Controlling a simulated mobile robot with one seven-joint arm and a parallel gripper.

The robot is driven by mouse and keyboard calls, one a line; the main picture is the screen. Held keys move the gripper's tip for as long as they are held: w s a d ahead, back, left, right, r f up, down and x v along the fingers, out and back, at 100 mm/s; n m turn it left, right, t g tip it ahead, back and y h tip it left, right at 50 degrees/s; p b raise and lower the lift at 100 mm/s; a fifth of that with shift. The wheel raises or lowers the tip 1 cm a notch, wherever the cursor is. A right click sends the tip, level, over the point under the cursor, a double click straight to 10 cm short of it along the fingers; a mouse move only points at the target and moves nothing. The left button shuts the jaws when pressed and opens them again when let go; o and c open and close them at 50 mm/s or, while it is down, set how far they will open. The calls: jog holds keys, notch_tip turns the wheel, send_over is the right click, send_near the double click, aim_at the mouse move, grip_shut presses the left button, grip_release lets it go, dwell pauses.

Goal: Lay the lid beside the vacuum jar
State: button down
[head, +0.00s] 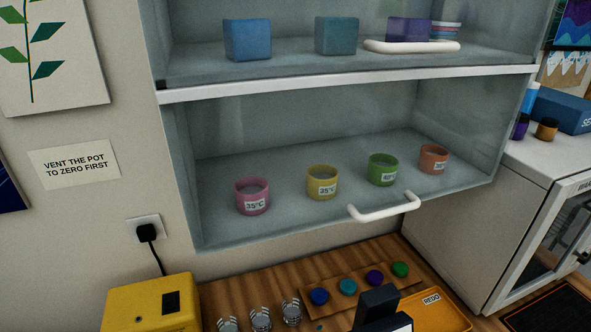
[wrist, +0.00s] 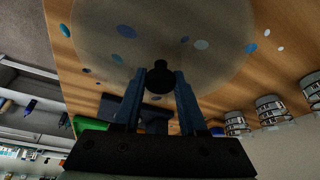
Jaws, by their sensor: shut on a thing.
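In the wrist view, my gripper (wrist: 160,77) has its two fingers closed around the dark knob of a large, round, see-through lid (wrist: 185,25). The lid spreads beyond the fingertips, with the wooden bench top (wrist: 65,50) behind it. Blue and pale spots show on or through the lid. I cannot tell how far the lid is from the wood. I cannot make out the vacuum jar in either view. The lid does not show in the head view.
Several clear ribbed cups (wrist: 272,110) stand at the wrist view's right. The head view shows a yellow box (head: 150,305), a REDO tray (head: 432,318), and a wooden strip (head: 345,278) with coloured discs. A glass-fronted cabinet (head: 300,235) with labelled cups hangs above the bench.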

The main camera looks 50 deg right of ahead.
jog(key=shift+f, duration=0.3)
jog(key=shift+c, duration=2.1)
grip_release()
jog(key=shift+o, duration=0.2)
jog(key=shift+f, duration=0.1)
notch_tip(320, 180, up, 8)
jog(key=p, duration=0.7)
